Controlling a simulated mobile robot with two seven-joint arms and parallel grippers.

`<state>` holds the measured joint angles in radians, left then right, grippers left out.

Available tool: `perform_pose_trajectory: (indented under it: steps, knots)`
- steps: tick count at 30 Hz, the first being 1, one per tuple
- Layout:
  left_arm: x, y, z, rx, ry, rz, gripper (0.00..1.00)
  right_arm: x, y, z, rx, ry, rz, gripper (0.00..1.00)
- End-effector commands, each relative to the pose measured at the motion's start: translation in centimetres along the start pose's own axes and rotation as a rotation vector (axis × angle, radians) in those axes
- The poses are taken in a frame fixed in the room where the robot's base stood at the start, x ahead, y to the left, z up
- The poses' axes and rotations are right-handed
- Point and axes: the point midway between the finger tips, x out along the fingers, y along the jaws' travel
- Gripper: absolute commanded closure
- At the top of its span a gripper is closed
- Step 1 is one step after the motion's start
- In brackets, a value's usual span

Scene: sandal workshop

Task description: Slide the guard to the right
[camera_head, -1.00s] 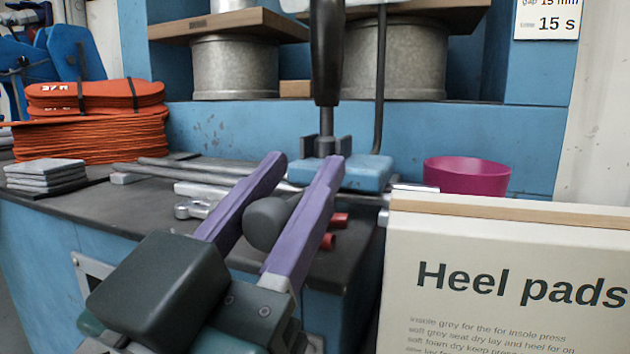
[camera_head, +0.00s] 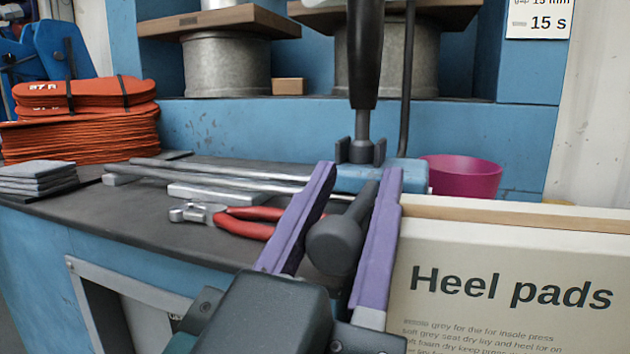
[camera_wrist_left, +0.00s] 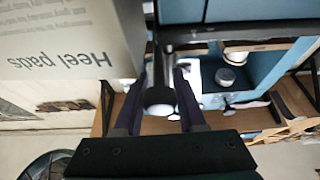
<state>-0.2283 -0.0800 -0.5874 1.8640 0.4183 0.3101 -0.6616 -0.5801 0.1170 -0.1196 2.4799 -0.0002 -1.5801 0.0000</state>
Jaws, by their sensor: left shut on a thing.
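What looks like the guard is a pale blue block (camera_head: 409,175) on the bench's silver rods, with grey uprights and a tall black-handled lever (camera_head: 365,55) above it. A dark grey round knob (camera_head: 334,246) on a stem sticks out from it towards me. My left gripper (camera_head: 360,172) has its purple fingers on either side of the stem and is shut on this knob handle. In the left wrist view the dark knob (camera_wrist_left: 159,97) sits between the fingers. The fingers hide part of the block. My right gripper is not in view.
Silver rods (camera_head: 220,170) run along the bench. Red-handled pliers (camera_head: 245,220) lie left of my fingers. A pink bowl (camera_head: 460,178) and the "Heel pads" box (camera_head: 500,280) stand close on the right. Orange soles (camera_head: 85,130) and grey pads (camera_head: 38,177) are at the left.

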Motion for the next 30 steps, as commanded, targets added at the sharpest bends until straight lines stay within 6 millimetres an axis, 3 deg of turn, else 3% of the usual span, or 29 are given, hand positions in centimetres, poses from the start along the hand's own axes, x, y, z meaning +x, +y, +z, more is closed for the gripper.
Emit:
perform_pose_trajectory:
  steps: [5,6,13,23,30]
  knots:
    - [0.0,0.3,0.0,-0.001,-0.002,0.008,1.00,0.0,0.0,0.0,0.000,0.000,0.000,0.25]
    - [0.0,0.3,0.0,-0.001,-0.001,0.008,0.58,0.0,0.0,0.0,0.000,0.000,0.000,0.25]
    - [0.0,0.2,0.0,-0.001,0.000,0.005,0.33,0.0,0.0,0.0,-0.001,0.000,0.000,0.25]
    - [-0.5,0.1,0.0,0.001,-0.001,0.004,0.32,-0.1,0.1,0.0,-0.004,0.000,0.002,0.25]
    - [-4.9,0.1,0.0,0.001,-0.006,0.007,0.32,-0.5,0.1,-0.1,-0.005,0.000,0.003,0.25]
